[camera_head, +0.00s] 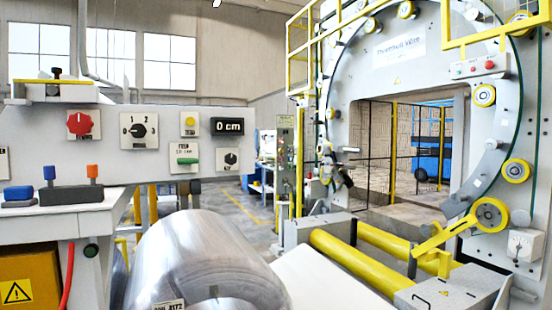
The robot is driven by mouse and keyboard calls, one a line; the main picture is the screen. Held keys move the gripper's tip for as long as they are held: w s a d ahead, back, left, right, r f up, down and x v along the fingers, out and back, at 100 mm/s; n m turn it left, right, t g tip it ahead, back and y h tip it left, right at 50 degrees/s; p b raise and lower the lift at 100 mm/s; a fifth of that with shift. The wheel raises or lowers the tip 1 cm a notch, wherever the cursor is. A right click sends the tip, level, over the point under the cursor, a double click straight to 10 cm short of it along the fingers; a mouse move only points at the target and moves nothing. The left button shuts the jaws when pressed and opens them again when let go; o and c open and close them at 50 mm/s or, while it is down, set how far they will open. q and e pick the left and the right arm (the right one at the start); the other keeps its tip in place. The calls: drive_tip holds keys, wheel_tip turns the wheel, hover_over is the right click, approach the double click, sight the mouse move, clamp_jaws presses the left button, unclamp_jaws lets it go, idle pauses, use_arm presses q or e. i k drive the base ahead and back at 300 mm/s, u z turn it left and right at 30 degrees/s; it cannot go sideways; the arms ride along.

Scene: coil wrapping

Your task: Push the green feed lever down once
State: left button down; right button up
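The green feed lever (187,161) is a small horizontal green handle on a white plate. It sits on the grey control panel (150,174) in the left half of the head view, below a yellow button (190,121). A black display (228,126) to its upper right reads "0 cm". Neither of my grippers shows in the view, so nothing of mine is seen near the lever.
A large shiny coil (205,262) stands below the panel. A white bench (60,215) with blue and orange handles is at the left. The big ring-shaped wrapping machine (400,85) and yellow rollers (350,262) fill the right. The space before the panel looks clear.

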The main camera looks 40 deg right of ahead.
sight(185, 162)
drive_tip(key=z, duration=1.05)
